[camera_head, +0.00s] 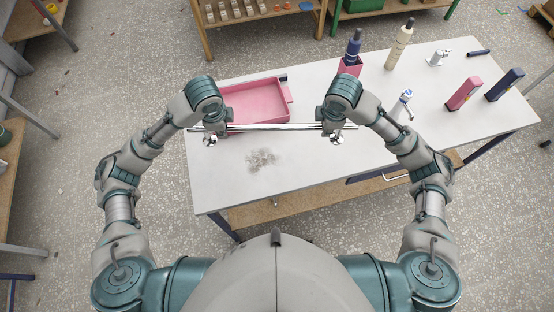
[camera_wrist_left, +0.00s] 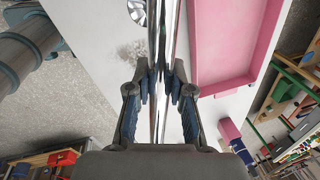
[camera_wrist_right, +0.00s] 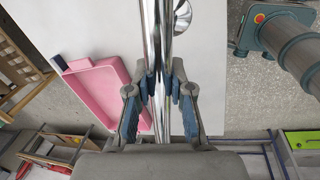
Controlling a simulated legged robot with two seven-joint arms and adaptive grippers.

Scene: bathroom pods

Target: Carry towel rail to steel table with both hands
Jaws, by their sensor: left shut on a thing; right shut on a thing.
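The chrome towel rail (camera_head: 274,127) spans between my two grippers over the near left part of the pale steel table (camera_head: 310,166). Its round end mounts show near each gripper. My left gripper (camera_head: 219,130) is shut on the rail near its left end, and the left wrist view shows the fingers (camera_wrist_left: 160,88) on both sides of the bar. My right gripper (camera_head: 333,128) is shut on the rail near its right end; the right wrist view shows its fingers (camera_wrist_right: 160,88) on the bar. I cannot tell whether the rail touches the table.
A pink tray (camera_head: 287,96) lies just behind the rail. A dark blue bottle (camera_head: 352,47) in a pink holder, a cream bottle (camera_head: 399,45), taps and two upright blocks stand to the right. A grey smudge (camera_head: 262,160) marks the bare near-left tabletop.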

